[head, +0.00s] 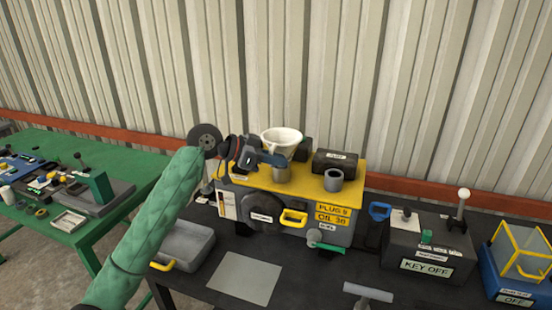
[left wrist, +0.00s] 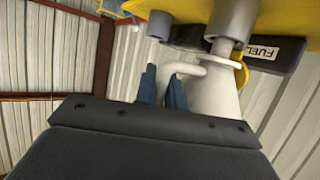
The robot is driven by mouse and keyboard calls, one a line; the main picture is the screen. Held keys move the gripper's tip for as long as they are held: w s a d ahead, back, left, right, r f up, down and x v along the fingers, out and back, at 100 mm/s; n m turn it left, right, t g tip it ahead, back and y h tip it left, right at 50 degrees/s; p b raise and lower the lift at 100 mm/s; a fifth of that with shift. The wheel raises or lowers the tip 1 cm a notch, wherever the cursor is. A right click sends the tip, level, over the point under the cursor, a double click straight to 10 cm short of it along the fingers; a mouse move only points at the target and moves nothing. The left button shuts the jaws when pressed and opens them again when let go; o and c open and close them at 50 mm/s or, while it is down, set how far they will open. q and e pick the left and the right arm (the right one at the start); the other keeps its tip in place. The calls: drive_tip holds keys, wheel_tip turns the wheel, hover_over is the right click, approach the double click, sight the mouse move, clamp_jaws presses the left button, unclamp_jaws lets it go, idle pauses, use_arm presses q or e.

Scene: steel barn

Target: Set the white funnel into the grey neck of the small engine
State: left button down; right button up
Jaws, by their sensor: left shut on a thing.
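The white funnel (head: 282,138) is upright above the yellow top of the small engine (head: 257,178). My left gripper (head: 272,159) is shut on its side handle. The left wrist view, which looks upside down, shows the blue fingers (left wrist: 163,90) around the handle and the funnel's cone (left wrist: 215,97). The spout points at a grey neck (left wrist: 236,18), which stands right under the funnel in the head view (head: 281,174). The spout tip overlaps the neck's mouth; I cannot tell whether it is inside. My right gripper is not in view.
A second grey cylinder (head: 333,181) stands to the right on the engine top, before a dark FUEL box (head: 335,162). The dark bench holds a grey tray (head: 185,247), a grey plate (head: 245,278) and a KEY OFF box (head: 428,250). A green table (head: 90,215) stands left.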

use_arm(q)
drive_tip(key=shift+f+b, duration=0.65)
drive_tip(key=shift+f, duration=0.55)
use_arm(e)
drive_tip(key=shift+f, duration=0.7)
use_arm(q)
drive_tip(key=c, duration=1.4)
unclamp_jaws()
